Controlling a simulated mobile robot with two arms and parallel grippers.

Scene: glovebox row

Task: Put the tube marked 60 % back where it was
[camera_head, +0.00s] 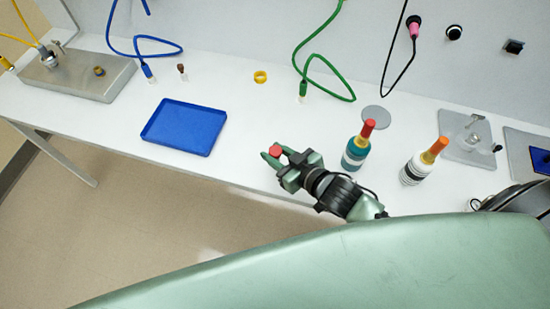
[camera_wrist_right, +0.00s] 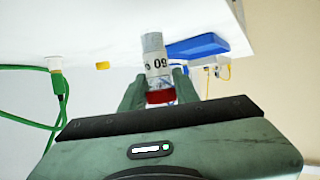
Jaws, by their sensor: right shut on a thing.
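The tube marked 60 (camera_wrist_right: 156,60) is clear with a white label and a red cap (camera_wrist_right: 160,97). In the right wrist view it sits between the fingers of my right gripper (camera_wrist_right: 160,92), which is shut on it near the cap. In the head view only the red cap (camera_head: 275,150) shows clearly, between the fingertips of my right gripper (camera_head: 277,157), over the front part of the white table. The rest of the tube is hidden there. My left gripper is not in view.
A blue tray (camera_head: 185,128) lies left of my right gripper. A teal bottle (camera_head: 356,152) and a white bottle (camera_head: 415,169) stand to its right. Behind are a yellow ring (camera_head: 260,76), a green cable (camera_head: 318,57) and a grey disc (camera_head: 376,115). A metal plate (camera_head: 105,84) lies far left.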

